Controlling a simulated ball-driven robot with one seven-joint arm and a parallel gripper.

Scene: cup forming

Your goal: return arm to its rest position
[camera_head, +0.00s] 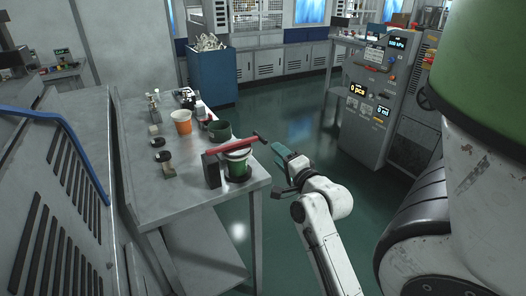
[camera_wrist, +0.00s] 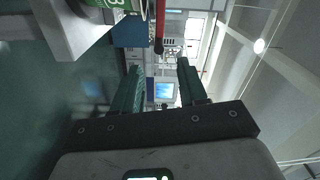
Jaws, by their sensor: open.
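My gripper (camera_head: 283,156) is in the air just off the right edge of the metal table (camera_head: 196,191) in the head view. In the wrist view my gripper (camera_wrist: 160,80) shows two green fingers spread apart with nothing between them. A green and white cup (camera_head: 237,163) stands near the table's front right corner, left of my gripper and apart from it. Part of the cup also shows at the top left of the wrist view (camera_wrist: 100,3).
An orange cup (camera_head: 182,121), a dark green container (camera_head: 219,130) and several small items stand on the table. A grey control cabinet (camera_head: 371,104) stands to the right. A blue bin (camera_head: 213,75) stands behind the table. The green floor between table and cabinet is clear.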

